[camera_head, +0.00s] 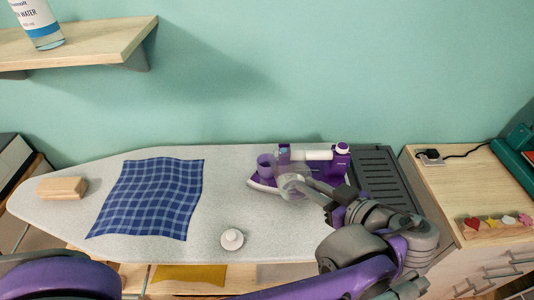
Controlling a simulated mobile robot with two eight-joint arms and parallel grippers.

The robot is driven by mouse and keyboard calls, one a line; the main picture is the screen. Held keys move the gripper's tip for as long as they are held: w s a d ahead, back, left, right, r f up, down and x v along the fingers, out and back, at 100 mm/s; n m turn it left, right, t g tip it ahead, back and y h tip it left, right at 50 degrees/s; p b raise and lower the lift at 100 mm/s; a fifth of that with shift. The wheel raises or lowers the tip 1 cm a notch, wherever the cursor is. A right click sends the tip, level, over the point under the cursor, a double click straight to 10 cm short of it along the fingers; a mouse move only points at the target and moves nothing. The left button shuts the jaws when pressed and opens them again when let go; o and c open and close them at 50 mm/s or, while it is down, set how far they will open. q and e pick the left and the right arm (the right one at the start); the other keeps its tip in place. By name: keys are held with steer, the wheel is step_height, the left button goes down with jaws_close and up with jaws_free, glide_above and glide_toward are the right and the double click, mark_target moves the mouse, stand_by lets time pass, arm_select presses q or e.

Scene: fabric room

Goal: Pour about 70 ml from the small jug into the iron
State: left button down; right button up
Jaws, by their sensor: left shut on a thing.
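The purple and white iron (342,160) rests near the right end of the ironing board (60,225), beside the dark slatted rest. A purple cup-like part (265,165) shows at its left end. The small jug (292,182) is clear and sits in front of the iron, overlapping it in the view. I cannot tell the jug's exact tilt or whether liquid is flowing. My right gripper is not in view.
A blue checked cloth (150,198) and a wooden block (62,188) lie on the left of the board. A small white round object (232,239) is near the front edge. A bottle (36,22) stands on the wall shelf (90,40). A wooden cabinet (462,185) stands right.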

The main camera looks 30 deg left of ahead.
mark_target(304, 196)
arm_select(q)
steer(key=f+b, duration=0.1)
steer(key=d+f+y+b, duration=0.1)
steer(key=f+t+y+b, duration=0.1)
steer(key=f+b, duration=0.1)
steer(key=shift+s+d+f, duration=0.1)
steer(key=shift+s+d, duration=0.2)
steer(key=shift+s, duration=0.05)
steer(key=shift+s+d+f+t+y+b, duration=0.1)
steer(key=shift+d+f+t+y+b, duration=0.25)
steer(key=shift+f+y+b, duration=0.45)
steer(key=shift+s+r, duration=0.1)
steer(key=shift+r, duration=0.1)
